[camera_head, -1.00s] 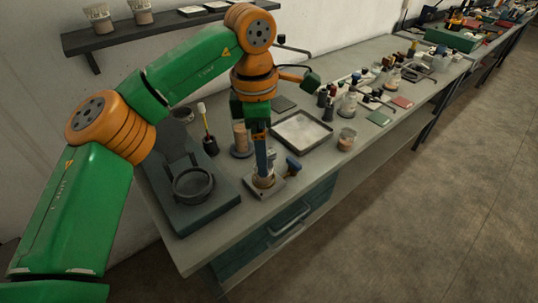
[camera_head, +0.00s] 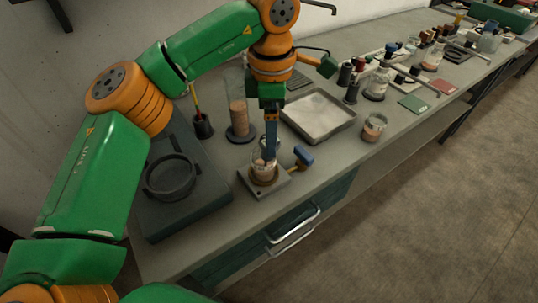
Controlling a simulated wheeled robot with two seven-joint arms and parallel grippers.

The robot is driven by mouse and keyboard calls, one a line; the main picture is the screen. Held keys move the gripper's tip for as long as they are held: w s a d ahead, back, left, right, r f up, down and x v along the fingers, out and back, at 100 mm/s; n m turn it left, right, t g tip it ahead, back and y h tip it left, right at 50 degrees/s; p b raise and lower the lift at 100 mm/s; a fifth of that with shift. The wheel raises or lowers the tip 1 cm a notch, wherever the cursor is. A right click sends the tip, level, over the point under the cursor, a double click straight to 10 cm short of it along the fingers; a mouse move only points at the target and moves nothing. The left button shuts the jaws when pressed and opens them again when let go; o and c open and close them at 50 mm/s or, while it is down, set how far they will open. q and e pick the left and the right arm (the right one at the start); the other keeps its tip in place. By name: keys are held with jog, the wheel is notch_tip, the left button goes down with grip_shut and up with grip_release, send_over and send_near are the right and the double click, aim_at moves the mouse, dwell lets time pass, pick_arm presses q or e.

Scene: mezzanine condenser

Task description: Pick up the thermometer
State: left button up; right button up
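My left gripper (camera_head: 271,152) points straight down, its narrow fingers at the mouth of a small glass beaker (camera_head: 263,176). The beaker holds something tan and stands on a square grey plate near the front edge of the bench. I cannot make out a thermometer for certain; the fingers may hide a thin object in the beaker. Whether the fingers are apart or closed is too small to tell. My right gripper is out of view.
A blue-headed tool (camera_head: 302,156) lies beside the beaker. A metal tray (camera_head: 318,117), a tall cylinder (camera_head: 238,118), a jar (camera_head: 374,127) and a dark stand with a ring (camera_head: 170,178) surround it. A black holder (camera_head: 203,126) with a yellow-topped stick stands behind. Bottles crowd the right.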

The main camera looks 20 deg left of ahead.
aim_at(267, 159)
pick_arm(q)
jog(key=f, duration=0.1)
jog(key=f+p, duration=0.1)
jog(key=f, duration=0.1)
jog(key=f+p, duration=0.1)
jog(key=f, duration=0.1)
jog(key=shift+a+f, duration=0.2)
jog(key=shift+a, duration=0.15)
jog(key=shift+f, duration=0.2)
jog(key=shift+w, duration=0.1)
grip_shut()
